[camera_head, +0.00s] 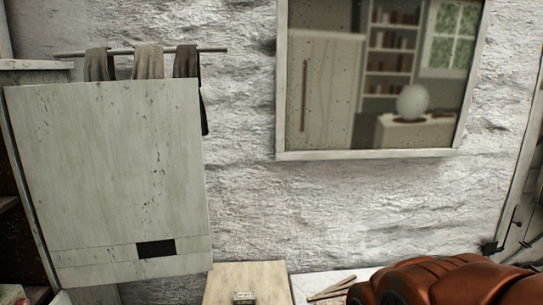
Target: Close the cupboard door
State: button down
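The cupboard door (105,180) is a worn, pale panel with dark specks at the left of the head view. It stands swung open, facing me, with a dark rectangular recess (156,249) low on its front. The cupboard's pale top (35,65) and dark shelved inside (14,245) show at the far left edge, beside the door. The door hides part of the wall behind it.
A rail (215,50) with hanging cloths is on the wall behind the door. A framed mirror (290,140) hangs at upper right. A small wooden box-like piece (247,285) stands low in the middle.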

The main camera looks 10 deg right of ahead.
aim_at(114, 171)
jog(key=z, duration=0.15)
jog(key=i, duration=1.15)
jog(key=u, duration=1.9)
